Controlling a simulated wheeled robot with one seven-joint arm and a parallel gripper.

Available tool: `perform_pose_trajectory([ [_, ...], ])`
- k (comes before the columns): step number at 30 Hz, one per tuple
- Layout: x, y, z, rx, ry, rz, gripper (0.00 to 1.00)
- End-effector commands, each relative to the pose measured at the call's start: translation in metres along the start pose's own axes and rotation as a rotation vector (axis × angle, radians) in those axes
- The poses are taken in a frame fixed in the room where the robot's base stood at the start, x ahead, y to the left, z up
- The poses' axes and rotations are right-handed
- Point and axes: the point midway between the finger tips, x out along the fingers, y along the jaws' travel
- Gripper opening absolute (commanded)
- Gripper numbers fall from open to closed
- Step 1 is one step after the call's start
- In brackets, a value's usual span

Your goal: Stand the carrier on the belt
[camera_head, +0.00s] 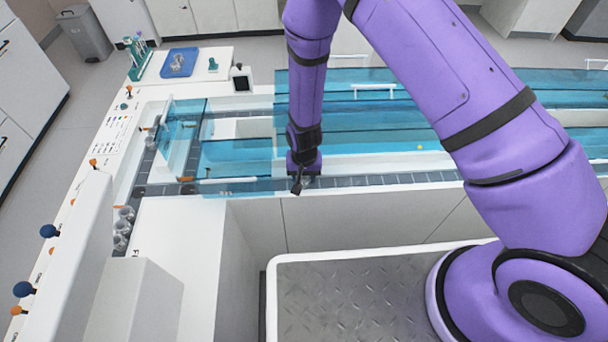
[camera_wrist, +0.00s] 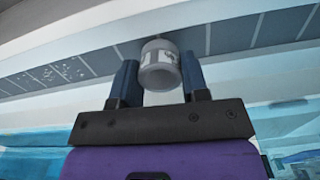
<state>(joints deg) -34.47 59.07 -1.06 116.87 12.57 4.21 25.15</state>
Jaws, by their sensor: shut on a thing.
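The carrier (camera_wrist: 160,68) is a small pale grey, ring-like cylinder with a light label. In the wrist view it sits between the two blue-grey fingers of my gripper (camera_wrist: 159,72), which is shut on it. The belt (camera_wrist: 230,38) is a dark segmented strip just beyond the carrier; I cannot tell whether they touch. In the head view my gripper (camera_head: 299,186) is over the belt (camera_head: 370,181) near the front edge of the track, and it mostly hides the carrier.
Clear blue covers (camera_head: 236,158) lie over the track left and right of my gripper. Several clear cups (camera_head: 122,228) stand in the left lane. A blue tray (camera_head: 179,62) and a tube rack (camera_head: 138,57) are at the back left. A white bench front drops below the belt.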

Motion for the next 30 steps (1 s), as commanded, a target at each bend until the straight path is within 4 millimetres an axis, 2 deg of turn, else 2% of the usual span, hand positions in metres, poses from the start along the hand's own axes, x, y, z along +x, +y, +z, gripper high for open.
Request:
perform_pose_trajectory([
  [29, 0.0081, -0.0004, -0.0005, 0.0, 0.001, -0.001, 0.28],
  [30, 0.0081, -0.0003, -0.0005, 0.0, 0.001, -0.001, 0.51],
])
